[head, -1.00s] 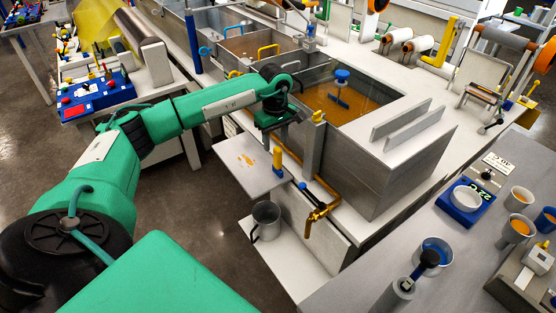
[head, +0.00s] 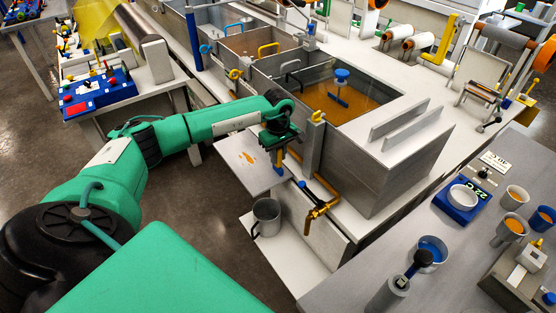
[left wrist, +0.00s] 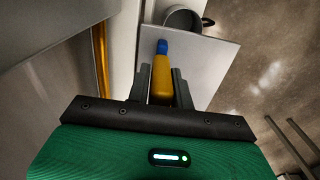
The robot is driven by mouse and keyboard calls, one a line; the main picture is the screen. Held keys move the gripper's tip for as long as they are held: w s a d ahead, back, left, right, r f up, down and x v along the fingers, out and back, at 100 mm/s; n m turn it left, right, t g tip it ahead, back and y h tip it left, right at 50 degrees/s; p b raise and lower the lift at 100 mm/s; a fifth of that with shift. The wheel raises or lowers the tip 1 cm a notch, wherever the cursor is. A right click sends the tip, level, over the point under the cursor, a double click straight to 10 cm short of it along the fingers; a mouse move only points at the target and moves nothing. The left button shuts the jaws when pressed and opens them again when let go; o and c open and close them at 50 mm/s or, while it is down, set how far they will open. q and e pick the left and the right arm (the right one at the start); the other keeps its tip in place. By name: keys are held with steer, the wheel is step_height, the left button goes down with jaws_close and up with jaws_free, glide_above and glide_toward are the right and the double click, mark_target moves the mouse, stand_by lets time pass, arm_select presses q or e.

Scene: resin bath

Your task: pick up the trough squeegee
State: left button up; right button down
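The trough squeegee, as I take it, is the tool with the yellow handle (head: 279,158) at the small grey shelf on the bath's near side. In the left wrist view its yellow handle (left wrist: 161,82) has a blue end. My left gripper (head: 276,140) is over it from above. In the left wrist view the two dark fingers (left wrist: 161,78) stand open on either side of the handle, very close to it; contact is not clear. The squeegee's lower part is hidden. My right gripper is not in view.
The grey shelf (head: 244,176) bears orange spots. A metal mug (head: 267,217) stands below it. A brass tap (head: 318,212) juts out nearby. The steel bath (head: 378,165) holds orange liquid and a blue-handled float (head: 341,78). A side table (head: 352,286) carries cups and a scale.

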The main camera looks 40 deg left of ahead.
arm_select(q)
jaws_close()
steer(key=shift+r, duration=0.1)
